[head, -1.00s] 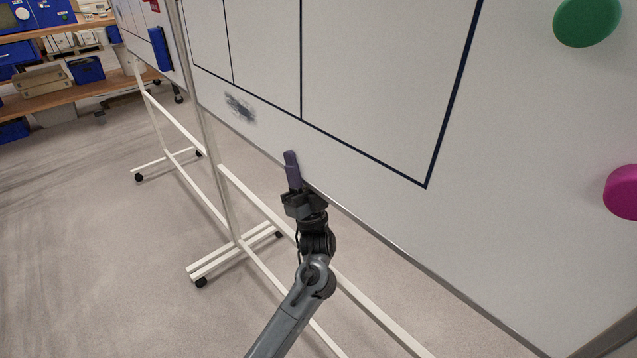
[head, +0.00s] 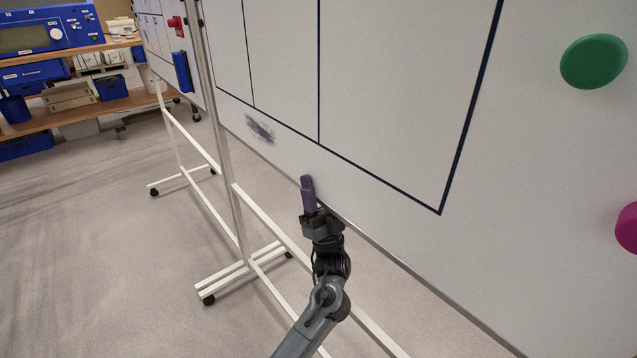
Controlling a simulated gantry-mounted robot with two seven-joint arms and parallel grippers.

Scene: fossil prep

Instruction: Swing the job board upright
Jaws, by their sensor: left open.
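The job board (head: 400,105) is a large white panel with dark blue ruled lines. It fills the right of the head view and looks tilted in its white wheeled frame (head: 222,165). My left gripper (head: 309,195) is at the board's lower edge, with a purplish finger in front of the white face. The gripper is open. The edge behind it is partly hidden, so I cannot tell whether the fingers touch the board. My right gripper is not in view.
A second whiteboard (head: 160,35) with a blue eraser-like block (head: 182,71) stands behind. Shelving (head: 75,110) is at far left; open floor (head: 90,250) lies left.

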